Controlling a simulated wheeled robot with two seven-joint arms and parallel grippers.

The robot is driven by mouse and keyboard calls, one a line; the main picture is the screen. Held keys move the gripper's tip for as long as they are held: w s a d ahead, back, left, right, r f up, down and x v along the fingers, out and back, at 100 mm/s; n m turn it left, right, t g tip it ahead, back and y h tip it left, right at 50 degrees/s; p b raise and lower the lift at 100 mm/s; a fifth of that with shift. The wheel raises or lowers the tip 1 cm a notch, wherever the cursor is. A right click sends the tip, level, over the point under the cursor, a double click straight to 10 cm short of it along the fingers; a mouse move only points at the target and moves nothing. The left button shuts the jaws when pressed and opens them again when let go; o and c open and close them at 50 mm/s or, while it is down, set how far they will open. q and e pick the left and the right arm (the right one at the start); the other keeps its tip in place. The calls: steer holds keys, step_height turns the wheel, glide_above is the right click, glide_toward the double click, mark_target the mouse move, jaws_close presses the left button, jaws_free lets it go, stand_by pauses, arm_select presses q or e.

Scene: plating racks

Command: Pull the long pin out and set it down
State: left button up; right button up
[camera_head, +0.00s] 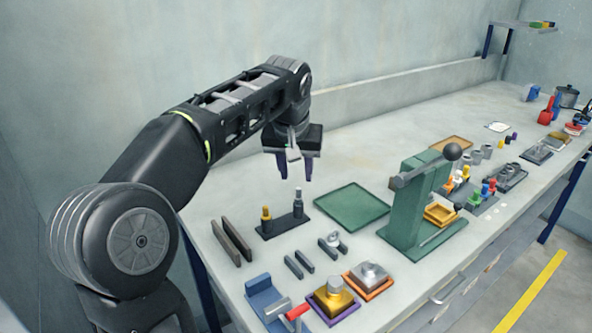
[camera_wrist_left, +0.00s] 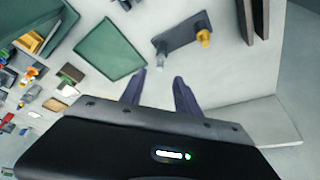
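A dark block (camera_head: 284,226) stands on the bench with two upright pins in it. The grey pin (camera_head: 298,203) is at its right end and looks the taller. The yellow-topped pin (camera_head: 266,216) is at its left end. In the left wrist view, the block (camera_wrist_left: 180,36), grey pin (camera_wrist_left: 161,58) and yellow pin (camera_wrist_left: 204,38) also show. My left gripper (camera_head: 296,178) is open and empty, pointing down above and behind the grey pin. In the left wrist view, the grey pin lies just beyond the gap between its fingertips (camera_wrist_left: 160,76). My right gripper is not in view.
A flat green tray (camera_head: 350,208) lies empty to the right of the block. Beyond it stands a green press (camera_head: 408,215) with a lever. Small metal pieces and blue, purple and orange fixtures are in front.

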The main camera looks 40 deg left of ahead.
mark_target(298, 188)
arm_select(q)
steer(key=shift+x, duration=3.9)
steer(key=shift+w, duration=0.1)
jaws_close()
steer(key=shift+c, duration=2.3)
jaws_free()
jaws_close()
